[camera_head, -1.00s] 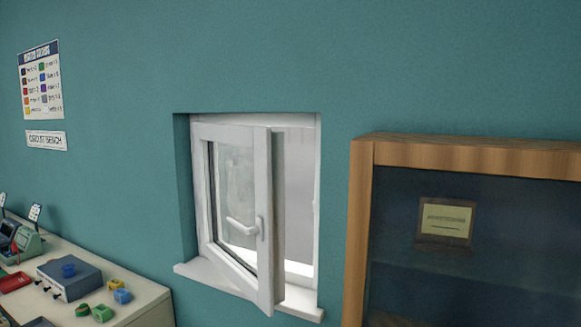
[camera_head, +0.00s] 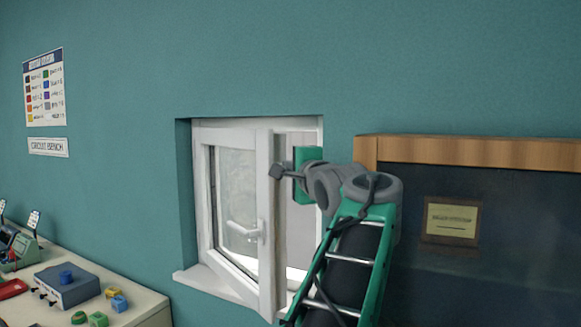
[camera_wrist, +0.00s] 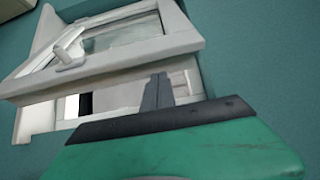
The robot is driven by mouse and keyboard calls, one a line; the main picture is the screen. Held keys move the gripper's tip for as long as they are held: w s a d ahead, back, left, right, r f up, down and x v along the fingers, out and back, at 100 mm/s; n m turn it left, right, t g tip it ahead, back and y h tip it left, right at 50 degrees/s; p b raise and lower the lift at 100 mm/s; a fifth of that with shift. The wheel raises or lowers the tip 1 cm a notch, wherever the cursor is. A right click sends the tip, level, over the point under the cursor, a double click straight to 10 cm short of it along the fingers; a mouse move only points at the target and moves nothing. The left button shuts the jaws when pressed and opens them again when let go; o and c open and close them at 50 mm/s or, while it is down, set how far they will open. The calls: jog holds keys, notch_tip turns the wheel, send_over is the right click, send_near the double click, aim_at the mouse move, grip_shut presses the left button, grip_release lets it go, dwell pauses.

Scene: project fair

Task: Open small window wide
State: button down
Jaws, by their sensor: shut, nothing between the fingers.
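The small window has a white sash (camera_head: 267,215), hinged at its left side and swung partly open into the room. Its white handle (camera_head: 243,231) is on the sash's right stile, on the room side. In the wrist view the sash (camera_wrist: 150,52) lies across the upper middle, with its handle (camera_wrist: 68,50) at the left. My gripper (camera_head: 277,172) is at the sash's free right edge, beside the open gap. In the wrist view my gripper's fingers (camera_wrist: 157,92) are closed together and empty, pointing into the gap behind the sash. I cannot tell whether they touch it.
A wood-framed cabinet with a dark front (camera_head: 470,152) stands close to the right of the window. A bench (camera_head: 140,296) with a blue-grey box (camera_head: 68,284) and several small blocks is at the lower left.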

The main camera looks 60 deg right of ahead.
jog(key=p+x, duration=0.1)
jog(key=x, duration=0.5)
jog(key=shift+p, duration=0.3)
jog(key=shift+w, duration=0.1)
